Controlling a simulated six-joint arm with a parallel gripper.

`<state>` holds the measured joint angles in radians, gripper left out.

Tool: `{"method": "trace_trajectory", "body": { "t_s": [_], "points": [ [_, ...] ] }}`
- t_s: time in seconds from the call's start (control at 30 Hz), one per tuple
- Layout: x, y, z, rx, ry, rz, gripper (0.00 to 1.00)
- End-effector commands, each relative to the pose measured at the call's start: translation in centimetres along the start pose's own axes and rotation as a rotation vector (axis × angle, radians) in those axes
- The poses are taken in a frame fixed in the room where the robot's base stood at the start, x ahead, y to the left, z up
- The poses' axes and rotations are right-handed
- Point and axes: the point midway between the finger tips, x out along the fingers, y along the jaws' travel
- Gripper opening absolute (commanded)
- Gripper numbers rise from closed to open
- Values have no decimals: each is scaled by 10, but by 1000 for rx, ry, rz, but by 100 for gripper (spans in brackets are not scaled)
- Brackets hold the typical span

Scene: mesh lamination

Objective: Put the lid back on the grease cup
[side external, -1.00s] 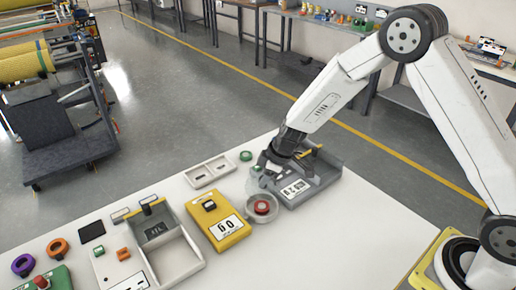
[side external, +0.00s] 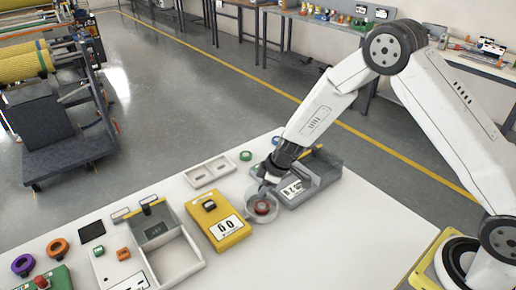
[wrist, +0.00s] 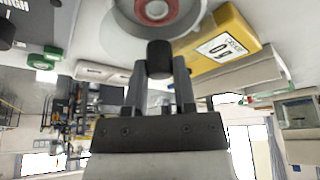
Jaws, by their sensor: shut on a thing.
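The grease cup (side external: 262,213) is a pale round dish with a red centre, standing on the white table beside the yellow box. Its red middle also shows at the top of the wrist view (wrist: 155,10). My gripper (side external: 265,187) is low over the cup's back edge. In the wrist view, my gripper (wrist: 158,80) is shut on a black knob (wrist: 158,58), which appears to be the lid's handle. The lid's clear disc is hard to make out against the cup. I cannot tell whether lid and cup touch.
The yellow box (side external: 226,236) stands close on the cup's left. A grey labelled tray (side external: 318,180) is close on its right. A shallow two-part tray (side external: 203,187) and a green ring (side external: 245,156) lie behind. The table front right (side external: 330,235) is clear.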

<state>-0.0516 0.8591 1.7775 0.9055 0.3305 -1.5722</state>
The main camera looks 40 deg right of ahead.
Motion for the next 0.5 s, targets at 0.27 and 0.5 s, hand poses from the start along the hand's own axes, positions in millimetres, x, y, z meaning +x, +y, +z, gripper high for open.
{"method": "trace_trajectory", "body": {
  "t_s": [0.27,0.5],
  "points": [
    [17,0,7,-1,1,0,0],
    [25,0,10,0,2,1,0]
  ]
}}
